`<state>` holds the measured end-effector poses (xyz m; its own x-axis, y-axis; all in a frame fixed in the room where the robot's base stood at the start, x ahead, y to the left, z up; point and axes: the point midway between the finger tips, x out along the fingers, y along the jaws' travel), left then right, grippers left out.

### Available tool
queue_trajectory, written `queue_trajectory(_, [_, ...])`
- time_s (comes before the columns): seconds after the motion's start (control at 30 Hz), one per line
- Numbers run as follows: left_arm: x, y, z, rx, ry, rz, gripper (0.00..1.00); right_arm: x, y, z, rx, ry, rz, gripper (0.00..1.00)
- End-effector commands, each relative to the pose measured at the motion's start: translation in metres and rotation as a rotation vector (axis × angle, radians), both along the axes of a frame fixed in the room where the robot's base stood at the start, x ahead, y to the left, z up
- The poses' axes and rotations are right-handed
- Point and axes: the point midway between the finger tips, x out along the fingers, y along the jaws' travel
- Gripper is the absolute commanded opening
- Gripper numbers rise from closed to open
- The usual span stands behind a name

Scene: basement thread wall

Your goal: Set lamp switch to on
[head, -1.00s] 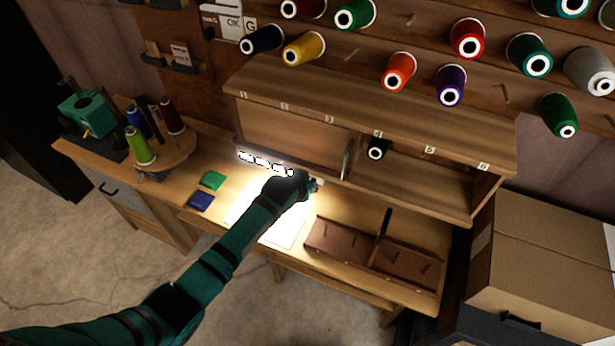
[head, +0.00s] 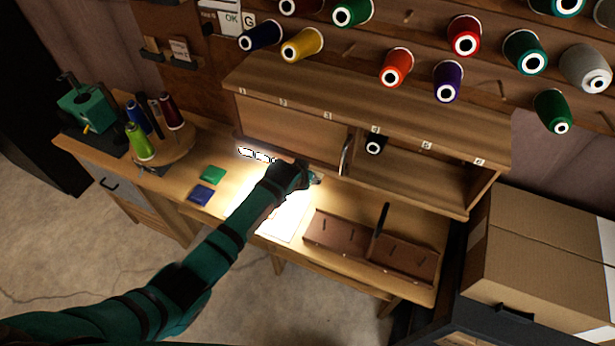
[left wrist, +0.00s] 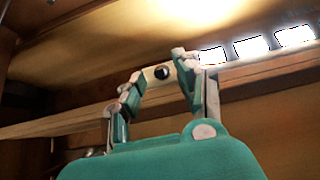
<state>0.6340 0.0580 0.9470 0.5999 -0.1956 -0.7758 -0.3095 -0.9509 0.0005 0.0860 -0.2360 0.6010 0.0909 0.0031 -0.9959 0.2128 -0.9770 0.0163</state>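The lamp is a bar of bright lit segments under the shelf, in the head view (head: 256,155) and at upper right of the left wrist view (left wrist: 251,47). A pale plate with a round black switch knob (left wrist: 161,72) sits at the bar's left end in the wrist view. My left gripper (left wrist: 157,79) has its fingers apart, one on each side of the knob; I cannot tell whether they touch the plate. In the head view my left gripper (head: 315,178) is under the shelf front and hides the switch. My right gripper is not in view.
The wooden shelf (head: 370,110) overhangs the desk. A wooden divided tray (head: 340,240) lies at right on the desk. Green (head: 213,174) and blue (head: 202,195) squares lie left of my arm. A spool stand (head: 165,158) is farther left; a cardboard box (head: 540,250) stands right.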

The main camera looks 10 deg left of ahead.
Motion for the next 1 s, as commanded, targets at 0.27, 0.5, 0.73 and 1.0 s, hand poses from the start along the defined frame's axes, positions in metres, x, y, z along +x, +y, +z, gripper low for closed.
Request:
queue_trajectory(0.27, [-0.001, 0.001, 0.001, 0.000, 0.000, 0.000, 0.35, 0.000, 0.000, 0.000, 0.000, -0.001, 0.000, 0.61])
queue_trajectory(0.5, [-0.016, 0.006, 0.020, 0.000, -0.001, 0.000, 0.35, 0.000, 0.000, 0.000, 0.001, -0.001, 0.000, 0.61])
queue_trajectory(0.73, [-0.042, 0.014, 0.055, -0.001, -0.002, 0.000, 0.35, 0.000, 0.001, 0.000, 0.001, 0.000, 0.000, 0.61])
queue_trajectory(1.0, [-0.066, 0.022, 0.086, 0.001, 0.000, -0.001, 0.35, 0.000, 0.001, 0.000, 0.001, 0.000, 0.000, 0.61])
